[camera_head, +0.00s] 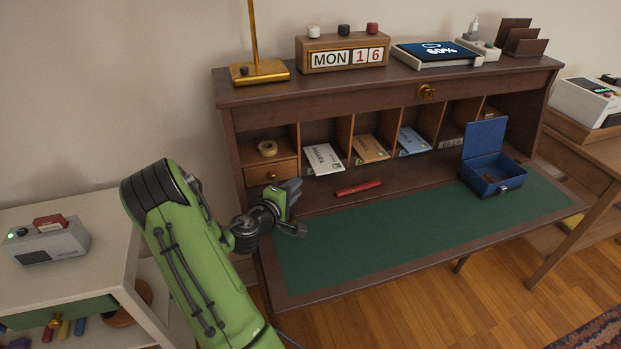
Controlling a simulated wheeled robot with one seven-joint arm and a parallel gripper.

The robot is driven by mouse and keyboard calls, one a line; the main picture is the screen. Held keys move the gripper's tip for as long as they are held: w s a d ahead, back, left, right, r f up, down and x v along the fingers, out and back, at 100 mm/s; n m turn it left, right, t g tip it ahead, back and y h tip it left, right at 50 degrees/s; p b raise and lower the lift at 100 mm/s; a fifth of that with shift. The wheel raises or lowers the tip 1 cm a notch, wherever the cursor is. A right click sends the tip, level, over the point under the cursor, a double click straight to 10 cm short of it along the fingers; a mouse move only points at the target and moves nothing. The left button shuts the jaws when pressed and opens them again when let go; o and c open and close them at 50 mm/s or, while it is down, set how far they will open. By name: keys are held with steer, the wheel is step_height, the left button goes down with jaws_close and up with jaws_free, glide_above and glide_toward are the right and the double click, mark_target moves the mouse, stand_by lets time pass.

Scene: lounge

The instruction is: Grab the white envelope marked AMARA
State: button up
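The white envelope marked AMARA (323,158) leans in an open pigeonhole of the brown desk (240,128), left of a tan envelope (371,148) and a blue one (412,141). Its dark lettering and a small green patch show. My gripper (297,209) is in front of the desk's left part, below and to the left of the white envelope and apart from it. Its two dark fingers are spread, one above the other, with nothing visible between them.
A red pen-like object (358,188) lies on the desk below the envelopes. An open blue box (490,180) stands at the right on the green writing surface (400,232), which is otherwise clear. A pale side table (80,270) stands at left.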

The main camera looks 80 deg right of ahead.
mark_target(309, 186)
steer(key=p+x, duration=0.2)
steer(key=x, duration=0.7)
steer(key=shift+p, duration=0.35)
jaws_close()
steer(key=shift+a+f, duration=0.1)
step_height(309, 186, up, 3)
steer(key=shift+f+p, duration=0.1)
steer(key=shift+p, duration=1)
steer(key=shift+f, duration=0.15)
